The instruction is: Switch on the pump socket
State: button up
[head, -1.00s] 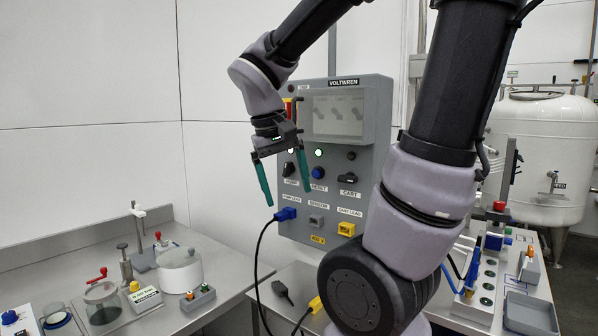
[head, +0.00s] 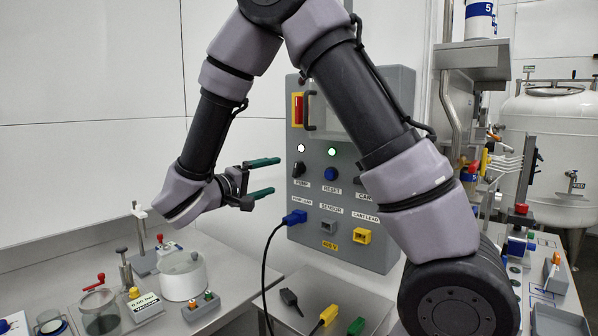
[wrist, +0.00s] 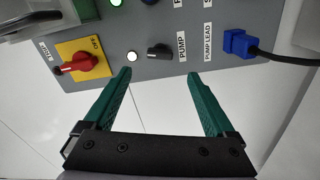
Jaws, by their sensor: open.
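The black PUMP knob (head: 297,168) sits on the grey control panel (head: 300,255), below a lit white lamp (head: 301,148). In the wrist view the knob (wrist: 160,51) lies beyond and between the fingertips, with the lamp (wrist: 132,56) on its left. The blue PUMP LEAD plug (head: 294,217) is in its socket below the knob; it also shows in the wrist view (wrist: 240,43). My gripper (head: 276,175) is open and empty, its two green fingers pointing at the panel just left of the knob. The fingers also show in the wrist view (wrist: 159,74), apart from the knob.
A red switch handle on a yellow plate (wrist: 80,62) is left of the knob in the wrist view. A blue RESET button (head: 331,174) and yellow CART LEAD socket (head: 362,236) are nearby. Loose plugs (head: 291,300) lie on the bench below.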

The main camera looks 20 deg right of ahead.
aim_at(295, 170)
jog(key=x, duration=0.9)
jog(key=shift+w+d, duration=0.15)
jog(key=shift+d, duration=0.1)
jog(key=c, duration=1.4)
jog(key=shift+n, duration=1.6)
jog(key=o, duration=1.4)
